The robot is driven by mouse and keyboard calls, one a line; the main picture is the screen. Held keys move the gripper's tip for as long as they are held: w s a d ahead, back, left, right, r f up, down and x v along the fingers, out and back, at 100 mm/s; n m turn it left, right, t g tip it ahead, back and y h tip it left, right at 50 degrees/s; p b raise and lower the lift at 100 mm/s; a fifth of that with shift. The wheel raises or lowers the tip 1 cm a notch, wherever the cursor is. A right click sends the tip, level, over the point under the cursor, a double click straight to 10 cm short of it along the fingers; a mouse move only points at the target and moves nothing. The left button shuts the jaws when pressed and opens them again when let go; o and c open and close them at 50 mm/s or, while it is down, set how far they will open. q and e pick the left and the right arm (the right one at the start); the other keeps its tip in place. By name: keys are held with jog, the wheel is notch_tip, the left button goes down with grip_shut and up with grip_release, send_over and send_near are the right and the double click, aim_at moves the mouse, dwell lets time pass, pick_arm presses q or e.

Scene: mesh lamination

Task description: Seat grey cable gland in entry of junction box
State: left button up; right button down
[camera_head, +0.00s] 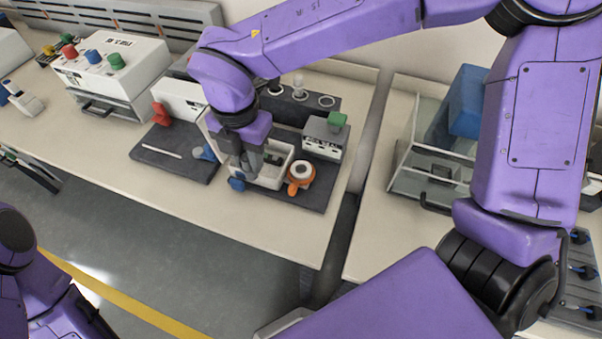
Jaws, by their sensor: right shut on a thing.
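The junction box (270,174) is an open white box on a dark mat. My right gripper (250,168) points down at its left side, close above or at the wall. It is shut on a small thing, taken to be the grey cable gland. The thing is mostly hidden by the fingers, and I cannot tell whether it touches the entry. A blue round part (237,184) shows at the box's near left corner. My left gripper is out of view; only part of that arm shows at the lower left.
An orange part with a white ring (300,175) stands right of the box. Behind are a dark rack (310,106) with round holes and a grey unit with a green button (337,120). A dark tray (172,156) lies left. The front table strip is clear.

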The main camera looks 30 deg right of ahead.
jog(key=m, duration=0.3)
jog(key=shift+s+a+r, duration=0.15)
jog(key=shift+s+a, duration=0.05)
jog(key=shift+a, duration=0.15)
jog(key=shift+s+m, duration=0.15)
jog(key=shift+m, duration=0.35)
jog(key=w+d+f+p, duration=0.1)
jog(key=d+f+p, duration=0.1)
jog(key=d+f, duration=0.1)
jog(key=w+d+f+p, duration=0.1)
jog(key=d+f+p, duration=0.1)
jog(key=d, duration=0.4)
jog(key=w+d+f+p, duration=0.1)
jog(key=w+d+f, duration=0.1)
jog(key=d+f, duration=0.2)
jog(key=shift+d+f+p, duration=0.2)
jog(key=shift+f+p, duration=0.15)
jog(key=shift+p, duration=0.05)
notch_tip(320, 180, down, 3)
jog(key=shift+f, duration=0.1)
jog(key=c, duration=1.2)
grip_release()
jog(key=shift+s, duration=0.1)
